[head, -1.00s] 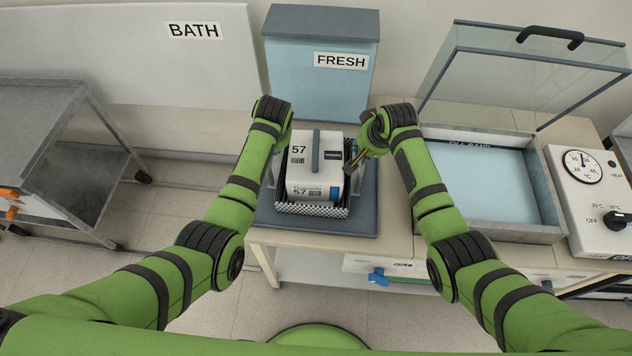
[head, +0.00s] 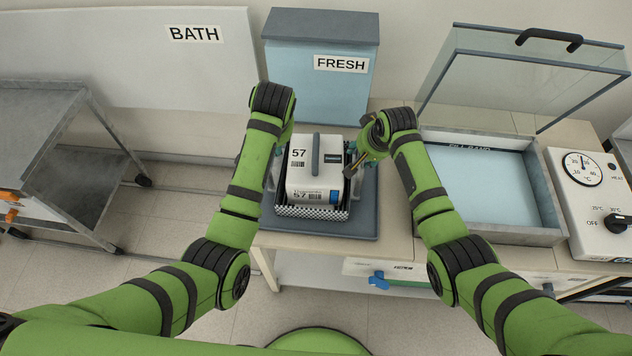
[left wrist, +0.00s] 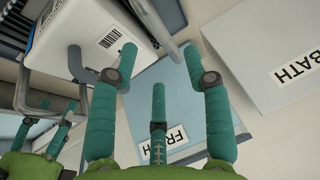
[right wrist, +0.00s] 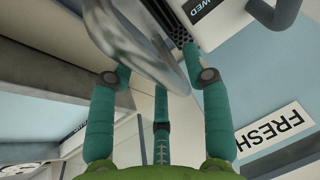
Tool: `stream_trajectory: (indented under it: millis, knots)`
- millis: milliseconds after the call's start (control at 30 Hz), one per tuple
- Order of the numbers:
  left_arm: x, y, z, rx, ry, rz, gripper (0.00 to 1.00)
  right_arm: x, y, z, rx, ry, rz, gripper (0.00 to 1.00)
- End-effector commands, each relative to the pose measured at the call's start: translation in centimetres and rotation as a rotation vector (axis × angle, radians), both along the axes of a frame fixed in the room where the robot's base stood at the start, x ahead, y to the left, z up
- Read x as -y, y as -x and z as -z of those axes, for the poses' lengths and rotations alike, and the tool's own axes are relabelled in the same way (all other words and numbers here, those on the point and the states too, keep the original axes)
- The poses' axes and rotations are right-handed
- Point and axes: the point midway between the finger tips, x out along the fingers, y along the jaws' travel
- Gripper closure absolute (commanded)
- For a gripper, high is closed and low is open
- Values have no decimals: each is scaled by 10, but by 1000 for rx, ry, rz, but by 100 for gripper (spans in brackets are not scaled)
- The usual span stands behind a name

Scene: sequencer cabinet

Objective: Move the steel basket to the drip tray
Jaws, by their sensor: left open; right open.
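The steel basket (head: 312,213), with a perforated checkered wall, stands on a dark grey flat tray (head: 350,228). I cannot tell whether this is the drip tray. A white box (head: 312,181) marked 57, with a grey top handle, sits in the basket; it also shows in the left wrist view (left wrist: 85,30). My left gripper (head: 280,158) is open at the basket's left side. My right gripper (head: 352,163) is open at its right side. In the right wrist view a steel loop (right wrist: 140,45) passes very close to the fingers; contact is unclear.
A blue FRESH container (head: 320,85) stands behind the basket. A water bath (head: 555,232) with a raised glass lid (head: 510,80) and a dial box (head: 590,190) are on the right. A grey cart (head: 45,140) stands left, with floor between it and the bench.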

Motion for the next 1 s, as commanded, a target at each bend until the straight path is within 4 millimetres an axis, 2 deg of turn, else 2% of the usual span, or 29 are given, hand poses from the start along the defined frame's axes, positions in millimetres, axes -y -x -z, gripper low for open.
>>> stream_trajectory:
  millis: [100, 200, 467, 567, 1000]
  knots:
    - [4, 8, -20, 4, 1, 0, 51, 0, 0, 0, 0, 0, 0, 51]
    - [6, 13, -31, 2, 0, 1, 51, 0, 0, 0, 0, 0, 0, 51]
    - [7, 17, -40, 0, 0, 1, 51, 1, 2, -8, 3, -1, 0, 51]
    - [7, 17, -40, 0, -1, 1, 51, 4, 8, -19, 3, -1, 0, 51]
    - [7, 17, -39, 1, -1, 0, 51, 17, 39, -93, 4, -1, 0, 51]
